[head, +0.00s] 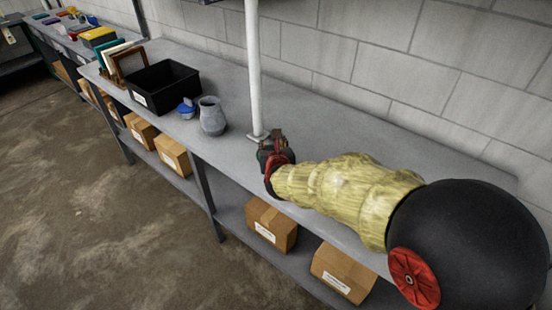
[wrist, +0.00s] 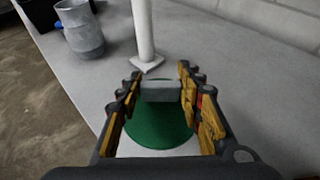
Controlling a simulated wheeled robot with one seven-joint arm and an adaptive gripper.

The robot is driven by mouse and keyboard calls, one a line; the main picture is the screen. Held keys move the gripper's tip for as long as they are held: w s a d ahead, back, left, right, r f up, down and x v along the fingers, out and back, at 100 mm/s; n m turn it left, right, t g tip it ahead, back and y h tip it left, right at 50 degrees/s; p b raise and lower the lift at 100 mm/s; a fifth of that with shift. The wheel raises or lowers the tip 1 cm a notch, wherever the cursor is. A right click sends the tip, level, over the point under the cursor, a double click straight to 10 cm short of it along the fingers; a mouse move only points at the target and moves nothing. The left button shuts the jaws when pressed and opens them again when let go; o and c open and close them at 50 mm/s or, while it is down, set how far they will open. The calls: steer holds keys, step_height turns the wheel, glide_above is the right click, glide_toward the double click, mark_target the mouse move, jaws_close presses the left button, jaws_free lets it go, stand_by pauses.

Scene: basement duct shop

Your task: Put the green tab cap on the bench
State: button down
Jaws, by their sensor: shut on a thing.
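The green tab cap (wrist: 160,128) is a green cone-like piece with a grey tab (wrist: 160,91) on top, seen in the wrist view. My gripper (wrist: 160,80) is shut on it, with the tab between its two fingers. In the head view my gripper (head: 274,152) is over the front part of the grey bench (head: 340,118), near the foot of a white post. The cap is mostly hidden there by my gripper. I cannot tell whether its underside touches the bench.
The white post (head: 254,70) stands on the bench just beyond my gripper. A grey jug (head: 212,118), a blue item (head: 186,109) and a black bin (head: 163,85) are to the left. Bench space right of the post is clear. Cardboard boxes (head: 270,225) sit on the lower shelf.

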steer(key=shift+w+d+f, duration=0.1)
steer(key=shift+d+f, duration=0.25)
steer(key=f, duration=0.1)
steer(key=f+b, duration=0.1)
steer(key=f, duration=0.1)
steer(key=shift+d, duration=0.35)
steer(key=shift+f, duration=0.35)
steer(key=shift+f+b, duration=0.2)
steer(key=shift+b, duration=0.25)
steer(key=c, duration=1.2)
jaws_free()
steer(key=shift+r, duration=0.1)
